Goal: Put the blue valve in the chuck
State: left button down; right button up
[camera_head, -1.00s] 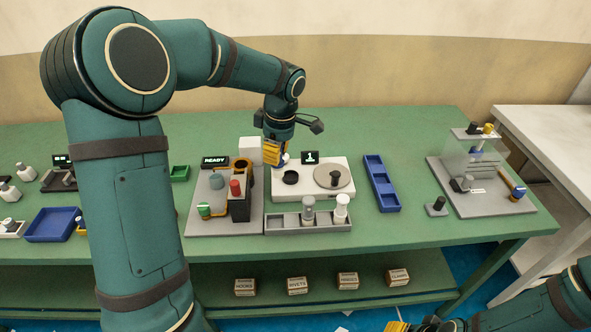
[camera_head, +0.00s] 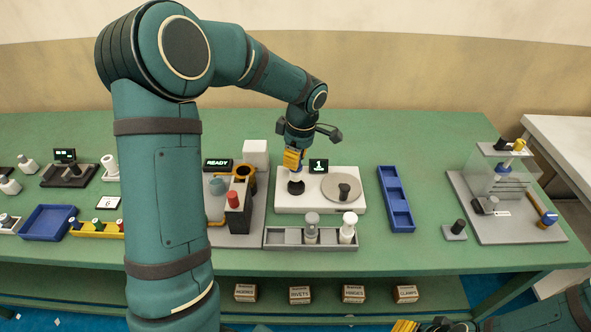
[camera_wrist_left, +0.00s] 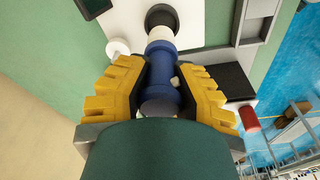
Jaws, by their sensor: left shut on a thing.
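My left gripper (camera_head: 292,160) is shut on the blue valve (camera_wrist_left: 161,72), which lies between its yellow fingers, also seen in the left wrist view (camera_wrist_left: 158,95). The valve has a white end (camera_wrist_left: 161,34) that points at the black round chuck (camera_head: 296,188). The chuck sits on the left of a white machine (camera_head: 325,208). In the left wrist view the chuck (camera_wrist_left: 159,14) shows just beyond the white end; I cannot tell whether they touch.
A round plate (camera_head: 330,183) with a dark knob is on the machine's right. A grey tray (camera_head: 274,237) with two bottles stands in front. A READY station (camera_head: 248,229) with a red-topped part is left; a blue tray (camera_head: 386,183) is right.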

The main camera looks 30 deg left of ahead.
pick_arm(q)
notch_tip(320, 180, down, 4)
jog(key=shift+f, duration=0.1)
jog(key=shift+b, duration=0.35)
jog(key=c, duration=0.9)
grip_release()
